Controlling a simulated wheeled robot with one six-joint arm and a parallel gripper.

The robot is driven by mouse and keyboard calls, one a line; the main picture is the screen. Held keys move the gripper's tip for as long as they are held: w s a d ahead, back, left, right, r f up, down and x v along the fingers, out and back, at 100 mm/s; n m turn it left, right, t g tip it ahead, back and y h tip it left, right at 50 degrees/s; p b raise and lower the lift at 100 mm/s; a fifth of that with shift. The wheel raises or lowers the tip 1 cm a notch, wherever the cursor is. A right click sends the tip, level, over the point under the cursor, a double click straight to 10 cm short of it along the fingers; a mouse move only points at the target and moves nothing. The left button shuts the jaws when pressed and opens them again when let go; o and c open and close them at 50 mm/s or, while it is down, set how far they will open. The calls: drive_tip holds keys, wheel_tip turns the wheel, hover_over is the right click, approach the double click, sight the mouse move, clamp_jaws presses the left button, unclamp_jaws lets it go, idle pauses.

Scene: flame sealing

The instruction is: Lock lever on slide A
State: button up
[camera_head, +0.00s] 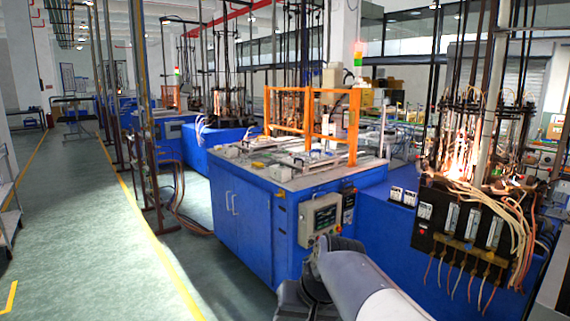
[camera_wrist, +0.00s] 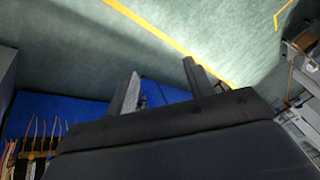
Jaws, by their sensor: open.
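The blue workstation (camera_head: 240,215) stands in the middle of the head view. Several pale slide fixtures (camera_head: 310,160) lie on its grey top, some behind the orange frame. The lock lever and slide A are too small to tell apart there. My gripper (camera_wrist: 162,69) shows in the wrist view with its two fingers apart and nothing between them. The fingers point over the green floor, away from the slides. In the head view my arm is at the bottom, in front of the workstation, and the gripper's fingers cannot be made out.
An orange frame (camera_head: 355,125) rises from the workstation top. A control box (camera_head: 320,221) juts from its front. A burner rig with flames and hanging hoses (camera_head: 460,225) stands at right. The green aisle (camera_head: 90,220) at left is clear, with a cart (camera_head: 8,195) at its edge.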

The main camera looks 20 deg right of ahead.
drive_tip(key=shift+m+t+y, duration=0.4)
drive_tip(key=shift+t, duration=0.3)
drive_tip(key=w+d+r, duration=0.1)
drive_tip(key=w+r, duration=0.1)
drive_tip(key=w, duration=0.1)
drive_tip(key=w+d+r, duration=0.2)
drive_tip(key=w, duration=0.2)
drive_tip(key=w+d+r, duration=0.1)
drive_tip(key=w, duration=0.3)
drive_tip(key=shift+w+d+r, duration=0.1)
drive_tip(key=shift+d+r, duration=0.3)
drive_tip(key=c, duration=0.7)
drive_tip(key=shift+w+d+r, duration=0.1)
drive_tip(key=shift+w, duration=0.05)
drive_tip(key=shift+c, duration=0.9)
clamp_jaws()
